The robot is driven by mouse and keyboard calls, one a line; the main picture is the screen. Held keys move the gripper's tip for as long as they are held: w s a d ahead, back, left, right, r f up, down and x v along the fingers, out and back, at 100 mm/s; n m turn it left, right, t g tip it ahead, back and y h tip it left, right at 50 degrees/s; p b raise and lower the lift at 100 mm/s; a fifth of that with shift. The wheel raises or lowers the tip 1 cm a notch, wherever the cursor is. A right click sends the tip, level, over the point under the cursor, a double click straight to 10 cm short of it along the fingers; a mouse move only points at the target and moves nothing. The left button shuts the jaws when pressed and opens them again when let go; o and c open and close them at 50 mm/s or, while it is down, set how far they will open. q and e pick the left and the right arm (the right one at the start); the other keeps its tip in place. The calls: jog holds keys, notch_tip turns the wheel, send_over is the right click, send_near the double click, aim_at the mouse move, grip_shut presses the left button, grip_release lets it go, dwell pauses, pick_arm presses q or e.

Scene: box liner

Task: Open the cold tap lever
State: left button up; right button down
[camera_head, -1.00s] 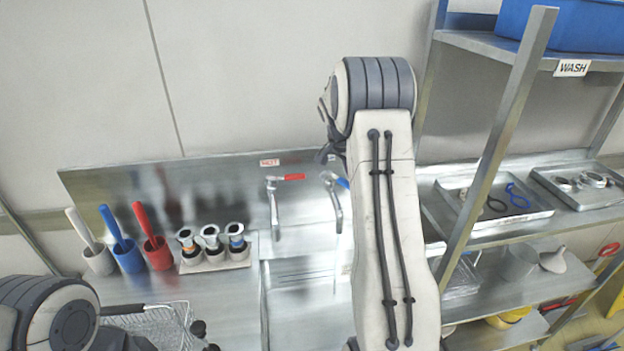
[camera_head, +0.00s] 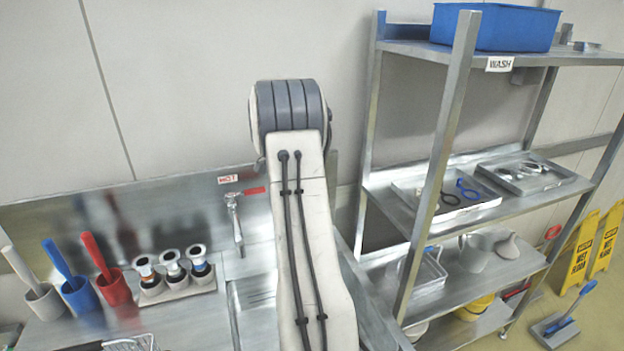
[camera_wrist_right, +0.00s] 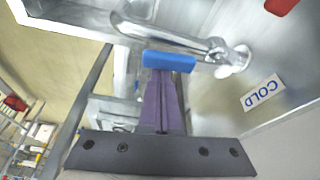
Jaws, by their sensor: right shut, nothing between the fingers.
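The cold tap's blue lever (camera_wrist_right: 168,61) shows in the right wrist view, on the tap beside the COLD label (camera_wrist_right: 262,92). My right gripper (camera_wrist_right: 163,78) is shut and empty, with its purple fingertips right at the blue lever. They look touching or very close; I cannot tell which. The curved metal cold tap spout (camera_wrist_right: 165,32) lies beyond the lever. In the head view, my right arm hides the cold tap and the gripper. My left gripper is not in view.
The hot tap (camera_head: 235,215) with its red lever (camera_head: 254,190) stands left of my right arm, under the HOT label (camera_head: 228,179). Cups with tools (camera_head: 115,288) stand further left. A metal shelf rack (camera_head: 440,150) with trays and a blue bin (camera_head: 495,27) rises on the right.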

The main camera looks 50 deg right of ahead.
dwell(0.3)
notch_tip(320, 180, up, 10)
jog(key=shift+s+d+f+b, duration=0.15)
jog(key=shift+d+f+b, duration=0.1)
jog(key=shift+b, duration=0.15)
